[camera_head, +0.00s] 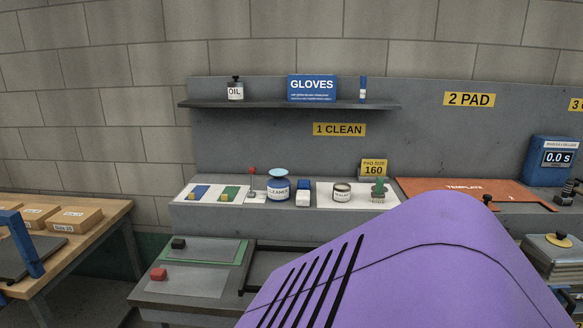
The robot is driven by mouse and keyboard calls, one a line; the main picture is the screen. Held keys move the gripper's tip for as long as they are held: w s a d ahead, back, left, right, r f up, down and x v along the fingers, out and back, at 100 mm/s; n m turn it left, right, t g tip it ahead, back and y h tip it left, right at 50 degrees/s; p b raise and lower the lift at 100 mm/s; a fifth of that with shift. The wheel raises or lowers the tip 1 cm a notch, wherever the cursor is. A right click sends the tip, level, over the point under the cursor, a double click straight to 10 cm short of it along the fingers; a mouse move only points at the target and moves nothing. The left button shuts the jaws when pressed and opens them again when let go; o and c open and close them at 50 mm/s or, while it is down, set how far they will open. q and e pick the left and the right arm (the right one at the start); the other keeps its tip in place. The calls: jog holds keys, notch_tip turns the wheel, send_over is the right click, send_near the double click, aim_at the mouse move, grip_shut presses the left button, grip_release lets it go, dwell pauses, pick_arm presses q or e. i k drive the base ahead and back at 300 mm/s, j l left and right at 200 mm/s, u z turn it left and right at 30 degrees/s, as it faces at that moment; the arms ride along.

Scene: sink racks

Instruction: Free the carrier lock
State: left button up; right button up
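A large purple curved panel (420,265) with several black slots and a thin dark line fills the lower middle and right foreground. It hides the bench surface behind it. I cannot make out a carrier lock for certain in this view. Neither my left nor my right gripper shows.
Lower left are a tray (185,290) with red and black blocks, and a wooden table (105,230) with cardboard boxes (75,213).

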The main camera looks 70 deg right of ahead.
aim_at(253, 170)
jog(key=z, duration=2.15)
jog(key=j+z, duration=0.1)
jog(key=z, duration=0.35)
jog(key=i+j+z, duration=0.2)
jog(key=j, duration=0.15)
jog(key=j+z, duration=0.2)
jog(key=j, duration=0.15)
jog(key=i+j+z, duration=0.15)
jog(key=j, duration=0.2)
jog(key=i+j+z, duration=0.15)
jog(key=j, duration=0.95)
jog(key=k, duration=0.05)
